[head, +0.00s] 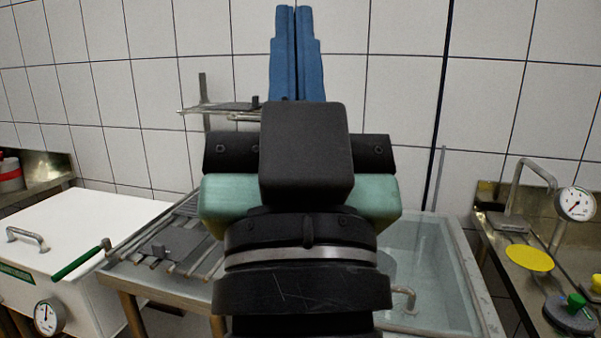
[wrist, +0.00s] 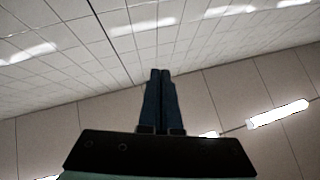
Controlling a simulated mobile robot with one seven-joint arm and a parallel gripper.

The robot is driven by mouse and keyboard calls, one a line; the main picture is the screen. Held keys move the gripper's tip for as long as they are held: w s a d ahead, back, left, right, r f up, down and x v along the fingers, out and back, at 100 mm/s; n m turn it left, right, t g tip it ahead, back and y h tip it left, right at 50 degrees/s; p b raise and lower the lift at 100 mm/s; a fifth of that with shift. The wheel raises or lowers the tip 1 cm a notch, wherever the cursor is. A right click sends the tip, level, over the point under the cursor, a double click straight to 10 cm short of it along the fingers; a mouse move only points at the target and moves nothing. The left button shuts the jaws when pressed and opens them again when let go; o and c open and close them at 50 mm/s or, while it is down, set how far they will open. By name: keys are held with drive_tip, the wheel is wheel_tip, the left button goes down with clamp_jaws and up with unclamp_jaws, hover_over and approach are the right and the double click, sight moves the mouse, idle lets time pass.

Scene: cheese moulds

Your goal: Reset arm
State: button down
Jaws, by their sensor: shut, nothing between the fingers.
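My gripper (head: 295,10) stands in the middle of the head view with its blue fingers pointing up in front of the tiled wall. The two fingers lie against each other, shut and empty. In the wrist view my gripper (wrist: 160,72) also shows shut, with the white tiled wall and ceiling lights around it. My wrist and arm hide the middle of the scene behind them.
A white lidded vat (head: 85,225) with a gauge stands at left, next to a slatted metal rack (head: 160,245). A glassy basin (head: 425,280) is at right. A steel counter at far right holds a yellow disc (head: 530,258) and a gauge (head: 575,204).

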wheel_tip(320, 180, up, 18)
drive_tip(key=s+h+p, duration=0.1)
drive_tip(key=s+p, duration=0.1)
drive_tip(key=p, duration=1.4)
drive_tip(key=shift+d+t, duration=0.15)
drive_tip(key=shift+t, duration=0.25)
